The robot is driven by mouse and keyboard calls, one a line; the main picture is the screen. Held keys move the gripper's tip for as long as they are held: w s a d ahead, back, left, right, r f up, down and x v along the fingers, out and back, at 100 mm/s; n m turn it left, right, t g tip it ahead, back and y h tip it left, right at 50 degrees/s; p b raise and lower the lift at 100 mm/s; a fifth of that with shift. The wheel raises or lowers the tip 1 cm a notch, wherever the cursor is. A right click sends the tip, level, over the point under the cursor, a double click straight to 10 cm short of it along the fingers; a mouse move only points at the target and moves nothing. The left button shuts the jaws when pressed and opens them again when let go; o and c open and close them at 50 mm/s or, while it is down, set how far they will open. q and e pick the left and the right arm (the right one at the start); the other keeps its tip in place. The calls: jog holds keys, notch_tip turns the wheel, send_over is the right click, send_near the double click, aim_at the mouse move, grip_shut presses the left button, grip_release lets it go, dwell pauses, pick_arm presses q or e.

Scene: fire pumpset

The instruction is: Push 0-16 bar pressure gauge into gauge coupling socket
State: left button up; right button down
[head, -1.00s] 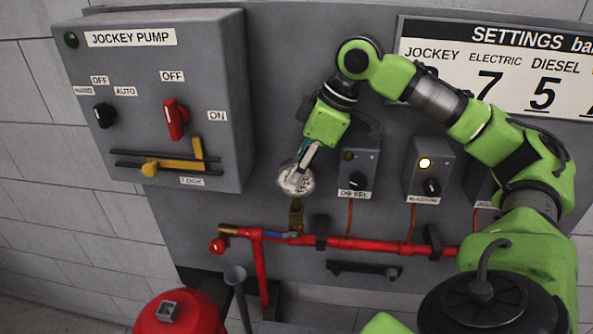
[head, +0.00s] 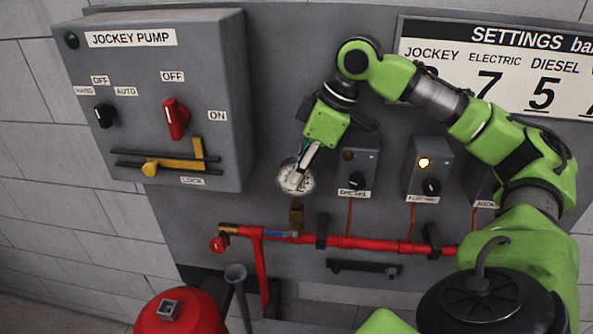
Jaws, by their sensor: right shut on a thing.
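The pressure gauge (head: 294,180) is a round silver dial in front of the grey panel. My right gripper (head: 303,167) is shut on it, coming from above, and its fingers cover part of the dial. The brass gauge coupling socket (head: 296,215) stands upright on the red pipe, directly below the gauge. The gauge's lower end is close above the socket; I cannot tell whether its stem touches or is inside it. My left gripper is not in view.
The red pipe (head: 370,244) runs along the panel, with a blue-handled valve (head: 280,234) beside the socket. The diesel switch box (head: 357,172) is close right of the gauge. The jockey pump box (head: 150,100) juts out at left.

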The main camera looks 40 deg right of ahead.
jog(key=shift+p, duration=0.55)
dwell(0.7)
jog(key=shift+f+b, duration=0.4)
jog(key=shift+f, duration=0.2)
jog(key=shift+r, duration=0.15)
jog(key=shift+r+p, duration=0.4)
jog(key=shift+p, duration=0.35)
dwell(0.6)
jog(key=shift+d+f, duration=0.1)
jog(key=shift+f, duration=0.4)
dwell(1.2)
jog(key=shift+r, duration=0.15)
jog(key=shift+r+p, duration=0.3)
jog(key=shift+r, duration=0.05)
